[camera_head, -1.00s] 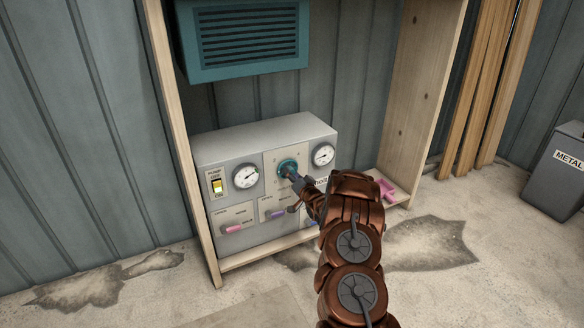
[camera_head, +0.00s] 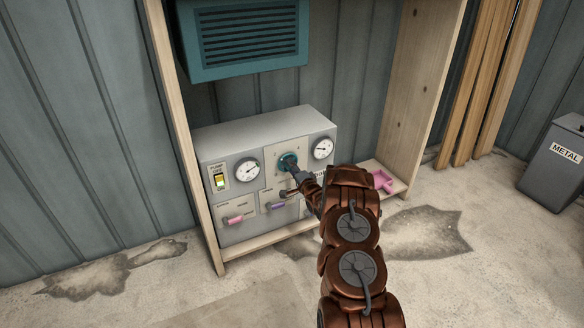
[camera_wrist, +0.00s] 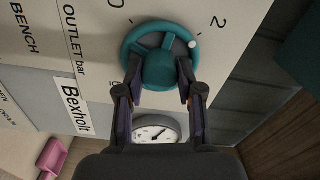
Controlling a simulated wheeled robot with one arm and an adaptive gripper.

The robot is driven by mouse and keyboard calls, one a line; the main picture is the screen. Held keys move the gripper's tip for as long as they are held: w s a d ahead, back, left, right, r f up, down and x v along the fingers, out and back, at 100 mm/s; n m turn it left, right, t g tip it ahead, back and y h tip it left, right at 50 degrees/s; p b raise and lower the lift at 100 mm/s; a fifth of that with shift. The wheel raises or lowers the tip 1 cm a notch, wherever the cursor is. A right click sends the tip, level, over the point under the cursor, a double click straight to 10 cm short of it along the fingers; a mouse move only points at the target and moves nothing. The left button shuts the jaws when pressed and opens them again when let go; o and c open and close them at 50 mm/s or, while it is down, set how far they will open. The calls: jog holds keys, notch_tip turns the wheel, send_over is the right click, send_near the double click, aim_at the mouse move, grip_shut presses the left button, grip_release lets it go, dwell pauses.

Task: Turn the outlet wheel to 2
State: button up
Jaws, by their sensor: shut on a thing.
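The outlet wheel (camera_wrist: 159,68) is teal with a round rim and a raised hub, on a pale panel lettered "OUTLET bar". It also shows in the head view (camera_head: 287,161), partly covered by my gripper. A white dot (camera_wrist: 193,43) on its rim lies close to the tick by the printed 2 (camera_wrist: 222,22), slightly below that tick's line in the wrist view. My gripper (camera_wrist: 159,82) is shut on the hub, one dark finger on each side. The lower rim is partly hidden by the fingers.
The grey control box (camera_head: 270,130) also carries a left gauge (camera_head: 248,169), a right gauge (camera_head: 322,148), a yellow switch (camera_head: 220,181) and coloured levers below. Wooden posts flank it and a teal vent (camera_head: 247,35) hangs above. A pink scoop-like thing (camera_head: 383,181) lies right.

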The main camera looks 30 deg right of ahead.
dwell(0.5)
jog(key=o, duration=1.2)
jog(key=shift+c, duration=0.2)
jog(key=shift+s, duration=0.1)
jog(key=s+a, duration=0.1)
jog(key=s, duration=1)
jog(key=shift+s, duration=0.35)
